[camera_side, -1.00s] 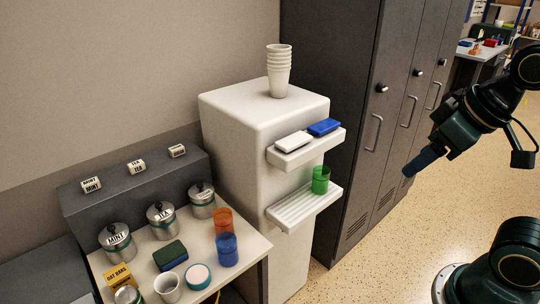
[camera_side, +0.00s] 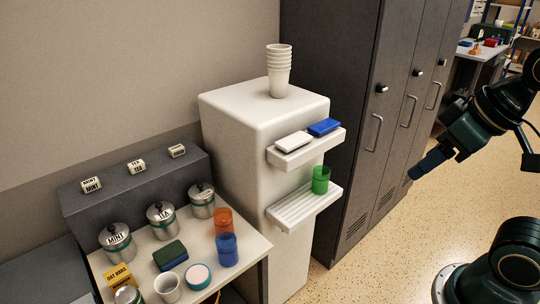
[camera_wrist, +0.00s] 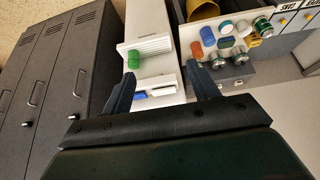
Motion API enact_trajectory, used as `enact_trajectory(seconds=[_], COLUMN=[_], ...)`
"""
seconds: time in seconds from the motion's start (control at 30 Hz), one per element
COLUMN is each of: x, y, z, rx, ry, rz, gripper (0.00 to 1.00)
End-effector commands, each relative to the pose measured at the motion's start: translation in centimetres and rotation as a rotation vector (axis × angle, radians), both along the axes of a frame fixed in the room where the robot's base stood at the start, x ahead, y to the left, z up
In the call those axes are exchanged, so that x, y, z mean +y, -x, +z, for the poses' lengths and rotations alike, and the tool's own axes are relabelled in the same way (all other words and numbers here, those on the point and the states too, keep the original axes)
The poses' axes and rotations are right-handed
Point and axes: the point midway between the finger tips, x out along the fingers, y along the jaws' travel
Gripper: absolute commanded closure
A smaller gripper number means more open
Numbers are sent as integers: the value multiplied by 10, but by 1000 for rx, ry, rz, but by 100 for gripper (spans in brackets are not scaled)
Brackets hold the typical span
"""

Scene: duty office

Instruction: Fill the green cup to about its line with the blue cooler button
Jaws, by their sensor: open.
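The green cup (camera_side: 320,180) stands upright on the cooler's ribbed drip tray (camera_side: 292,214), below the button shelf; it also shows in the wrist view (camera_wrist: 134,60). Its line and its contents are too small to tell. The blue button (camera_side: 324,127) lies on the shelf (camera_side: 309,150), to the right of the white button (camera_side: 294,142). My gripper (camera_side: 415,174) is to the right of the white cooler (camera_side: 262,112), apart from cup and buttons. In the wrist view its two fingers are spread with nothing between them, and the blue button (camera_wrist: 140,96) shows beyond.
A stack of white cups (camera_side: 279,72) stands on the cooler. The side table at left holds an orange cup (camera_side: 223,219), a blue cup (camera_side: 227,249), a sponge (camera_side: 170,255) and several canisters. Dark lockers (camera_side: 345,120) stand right of the cooler. The floor between is clear.

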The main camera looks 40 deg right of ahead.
Motion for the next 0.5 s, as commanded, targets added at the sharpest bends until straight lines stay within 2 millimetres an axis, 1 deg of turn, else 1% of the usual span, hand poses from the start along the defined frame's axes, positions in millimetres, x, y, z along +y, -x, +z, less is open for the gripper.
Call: enact_trajectory(seconds=[0.27,0.37,0.5], x=[0,0,-1], y=[0,0,-3], z=[0,0,3], rx=[0,0,3], ry=[0,0,-4], rz=[0,-1,-12], gripper=[40,58,85])
